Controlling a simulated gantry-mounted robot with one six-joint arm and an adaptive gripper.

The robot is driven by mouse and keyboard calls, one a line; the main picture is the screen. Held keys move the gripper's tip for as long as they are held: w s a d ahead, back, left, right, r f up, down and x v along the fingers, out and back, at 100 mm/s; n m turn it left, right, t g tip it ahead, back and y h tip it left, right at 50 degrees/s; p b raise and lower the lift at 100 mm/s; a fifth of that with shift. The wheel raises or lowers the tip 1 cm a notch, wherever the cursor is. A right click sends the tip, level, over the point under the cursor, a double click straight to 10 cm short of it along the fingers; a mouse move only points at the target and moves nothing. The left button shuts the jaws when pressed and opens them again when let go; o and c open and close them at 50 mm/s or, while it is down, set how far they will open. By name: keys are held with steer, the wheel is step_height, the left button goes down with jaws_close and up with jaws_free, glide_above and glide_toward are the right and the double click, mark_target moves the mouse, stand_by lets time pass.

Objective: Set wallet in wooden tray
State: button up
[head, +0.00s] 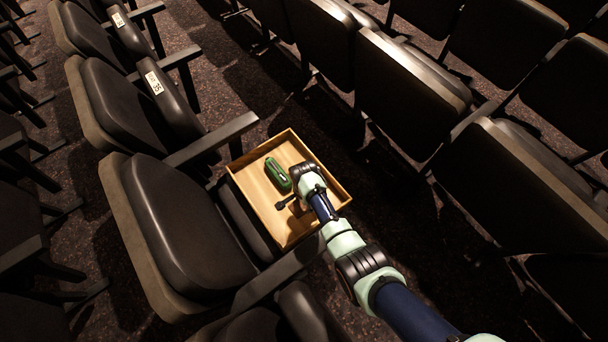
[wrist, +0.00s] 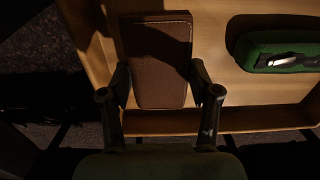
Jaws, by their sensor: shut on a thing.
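The brown leather wallet (wrist: 158,62) is between the two fingers of my gripper (wrist: 160,82) in the wrist view. My gripper is shut on its sides near the lower end. The wooden tray (head: 252,211) sits between the seat rows in the head view, and its front wall (wrist: 262,122) shows in the wrist view. My gripper (head: 287,201) is over the right part of the tray.
A green oblong object (head: 278,174) lies in the tray; in the wrist view it is right of the wallet (wrist: 283,47), with a gap of bare wood between them. A folding seat (head: 185,225) with armrests (head: 212,140) stands left of the tray. Dark seat backs (head: 405,90) stand to the right.

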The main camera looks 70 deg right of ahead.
step_height(320, 180, down, 4)
steer(key=b, duration=0.3)
steer(key=shift+f, duration=0.25)
steer(key=shift+r, duration=0.2)
steer(key=shift+f, duration=0.15)
steer(key=o, duration=1.2)
step_height(320, 180, up, 12)
steer(key=p, duration=0.8)
